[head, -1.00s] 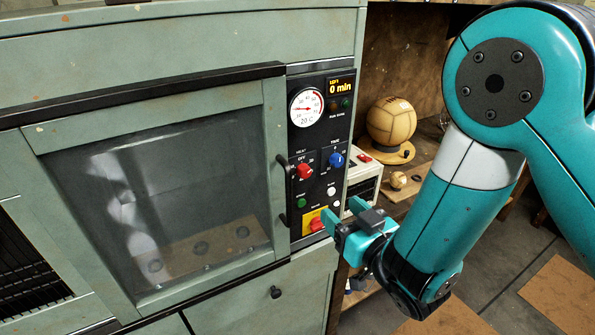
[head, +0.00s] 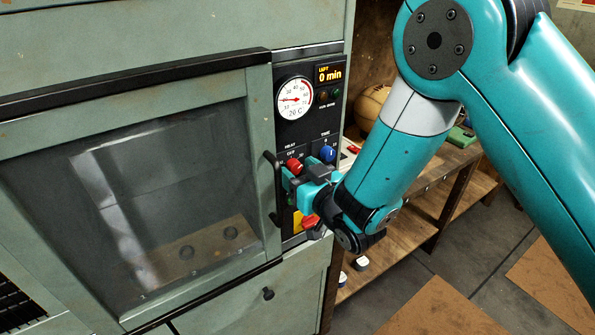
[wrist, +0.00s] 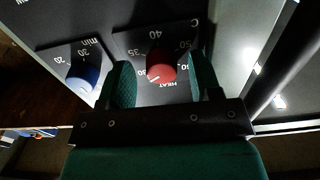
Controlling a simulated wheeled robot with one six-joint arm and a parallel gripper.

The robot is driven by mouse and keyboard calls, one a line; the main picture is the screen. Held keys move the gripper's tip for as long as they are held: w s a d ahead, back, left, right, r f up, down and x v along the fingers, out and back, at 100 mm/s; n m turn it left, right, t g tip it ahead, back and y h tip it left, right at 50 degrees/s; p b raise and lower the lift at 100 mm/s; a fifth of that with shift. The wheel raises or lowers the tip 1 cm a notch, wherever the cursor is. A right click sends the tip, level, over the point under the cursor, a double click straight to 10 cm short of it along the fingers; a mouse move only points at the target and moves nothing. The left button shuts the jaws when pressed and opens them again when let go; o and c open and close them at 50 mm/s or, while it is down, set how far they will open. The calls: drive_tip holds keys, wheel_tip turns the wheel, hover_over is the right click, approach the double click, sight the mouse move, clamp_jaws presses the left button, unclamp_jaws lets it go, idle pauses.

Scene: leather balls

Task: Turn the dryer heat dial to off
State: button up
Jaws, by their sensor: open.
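The red heat dial (head: 294,165) is on the black control panel (head: 300,128) of the dryer, below the round gauge. In the wrist view the red dial (wrist: 160,66) shows between my two green fingers, with a pale mark on its lower left edge near the upside-down HEAT label. The exact setting is hard to read, and I cannot make out OFF there. My gripper (head: 290,180) is open at the panel, its fingers either side of the dial with a visible gap; it also shows in the wrist view (wrist: 163,78).
The blue time dial (head: 328,154) is close beside, on the right; it also shows in the wrist view (wrist: 84,75). A red knob (head: 310,221) is just below my gripper. The door's black handle (head: 272,190) stands out to the left. The display (head: 329,75) reads 0 min.

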drive_tip(key=shift+a, duration=0.1)
drive_tip(key=c, duration=0.9)
drive_tip(key=shift+c, duration=0.2)
drive_tip(key=shift+f+n, duration=0.15)
drive_tip(key=shift+n, duration=0.25)
drive_tip(key=shift+n+b, duration=0.55)
drive_tip(key=shift+n, duration=0.05)
drive_tip(key=n+b, duration=0.1)
drive_tip(key=n, duration=0.9)
drive_tip(key=o, duration=0.9)
